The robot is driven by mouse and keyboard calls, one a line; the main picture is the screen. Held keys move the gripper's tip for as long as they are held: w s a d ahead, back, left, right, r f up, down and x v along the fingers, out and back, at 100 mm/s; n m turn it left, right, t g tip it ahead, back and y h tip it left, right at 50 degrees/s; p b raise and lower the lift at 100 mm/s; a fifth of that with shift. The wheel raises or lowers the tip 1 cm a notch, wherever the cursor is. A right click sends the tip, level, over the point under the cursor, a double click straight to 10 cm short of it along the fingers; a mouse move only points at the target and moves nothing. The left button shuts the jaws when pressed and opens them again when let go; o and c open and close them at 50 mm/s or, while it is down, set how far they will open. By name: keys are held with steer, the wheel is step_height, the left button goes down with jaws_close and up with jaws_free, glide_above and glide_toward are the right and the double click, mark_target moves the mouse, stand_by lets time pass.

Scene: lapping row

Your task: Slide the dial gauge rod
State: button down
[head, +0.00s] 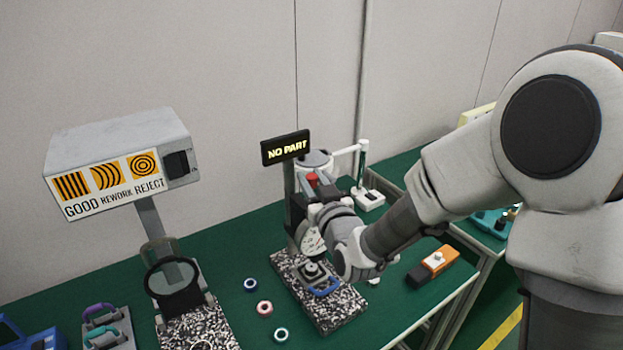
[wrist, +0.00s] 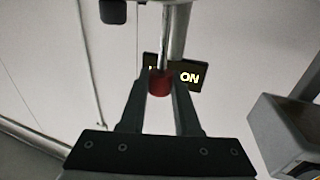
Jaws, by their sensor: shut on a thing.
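The dial gauge (head: 311,240) stands over a speckled granite base (head: 345,308), its white face partly hidden by my arm. In the wrist view a slim silver rod (wrist: 165,42) ends in a red cap (wrist: 160,86). My gripper (wrist: 159,80) has one dark finger on each side of this cap and is shut on it. In the head view the red cap (head: 312,179) shows near the top of the gauge stand, and my wrist hides most of the fingers. A dark sign (head: 286,148) beside it reads NO PART.
Several small rings (head: 264,307) lie left of the granite base. A magnifier (head: 175,285) and a GOOD/REWORK/REJECT box (head: 120,165) stand farther left. An orange and black block (head: 433,265) lies to the right. A white stand (head: 366,195) is behind.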

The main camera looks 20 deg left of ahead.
step_height(320, 180, down, 3)
steer(key=b, duration=0.4)
steer(key=shift+r, duration=0.3)
steer(key=c, duration=0.6)
jaws_free()
